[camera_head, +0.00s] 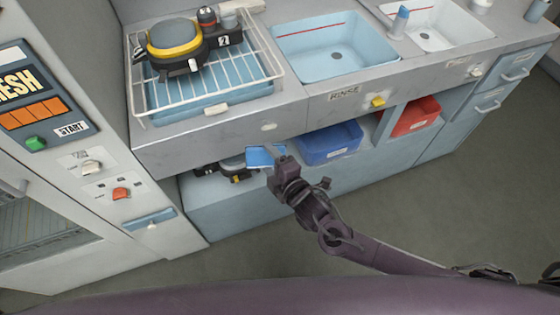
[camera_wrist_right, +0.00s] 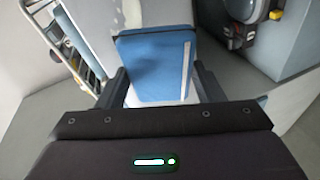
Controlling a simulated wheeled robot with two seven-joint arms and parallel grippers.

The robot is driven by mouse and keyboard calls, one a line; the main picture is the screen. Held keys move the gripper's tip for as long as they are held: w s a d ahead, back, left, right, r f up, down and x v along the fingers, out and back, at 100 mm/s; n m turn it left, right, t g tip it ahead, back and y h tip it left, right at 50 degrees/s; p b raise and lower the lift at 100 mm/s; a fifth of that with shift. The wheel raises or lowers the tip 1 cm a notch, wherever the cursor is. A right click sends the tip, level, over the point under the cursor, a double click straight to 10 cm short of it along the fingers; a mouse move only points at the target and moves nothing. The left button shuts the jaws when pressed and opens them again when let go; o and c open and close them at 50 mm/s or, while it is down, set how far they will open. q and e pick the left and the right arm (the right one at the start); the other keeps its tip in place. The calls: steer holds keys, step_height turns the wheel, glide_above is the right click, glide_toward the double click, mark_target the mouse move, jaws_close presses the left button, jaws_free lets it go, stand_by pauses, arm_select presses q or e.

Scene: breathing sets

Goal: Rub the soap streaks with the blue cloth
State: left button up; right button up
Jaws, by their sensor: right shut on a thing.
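The blue cloth (camera_head: 260,156) is a flat blue piece in front of the sink unit, just below the edge of the counter front. It fills the upper middle of the right wrist view (camera_wrist_right: 152,62), with a pale stripe along one side. My right gripper (camera_head: 281,160) is shut on it. I cannot tell whether the cloth touches the counter front. I cannot make out soap streaks clearly; a whitish patch (camera_wrist_right: 132,14) shows just beyond the cloth in the wrist view. My left gripper is not in view.
A breathing set (camera_head: 176,45) rests on the wire rack (camera_head: 225,66) at upper left. Another set (camera_head: 235,172) lies on the shelf below. Blue (camera_head: 330,143) and red (camera_head: 415,117) bins stand under the counter, below the blue basin (camera_head: 335,45) and white basin (camera_head: 440,25). The foreground floor is clear.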

mark_target(273, 126)
steer(key=n+y, duration=0.1)
steer(key=d+f+n+y, duration=0.1)
steer(key=shift+w+t+y+b, duration=0.3)
steer(key=shift+d+r+n+y, duration=0.1)
steer(key=shift+d+n+y, duration=0.6)
steer(key=shift+n+y, duration=0.15)
steer(key=shift+w+a+b, duration=0.3)
steer(key=shift+w+b, duration=0.25)
steer(key=shift+w, duration=0.35)
steer(key=shift+w+a+b, duration=0.3)
steer(key=shift+w+b, duration=0.2)
steer(key=shift+w, duration=0.4)
steer(key=shift+w+a+b, duration=0.3)
steer(key=shift+w+b, duration=0.25)
steer(key=shift+w, duration=0.35)
steer(key=shift+w+a+b, duration=0.3)
steer(key=shift+w+b, duration=0.3)
steer(key=shift+w, duration=0.35)
steer(key=shift+d, duration=0.1)
steer(key=shift+w+d, duration=0.25)
steer(key=shift+d, duration=0.65)
steer(key=shift+w+d, duration=0.25)
steer(key=shift+d, duration=0.65)
steer(key=shift+w, duration=0.15)
steer(key=shift+a+r, duration=0.1)
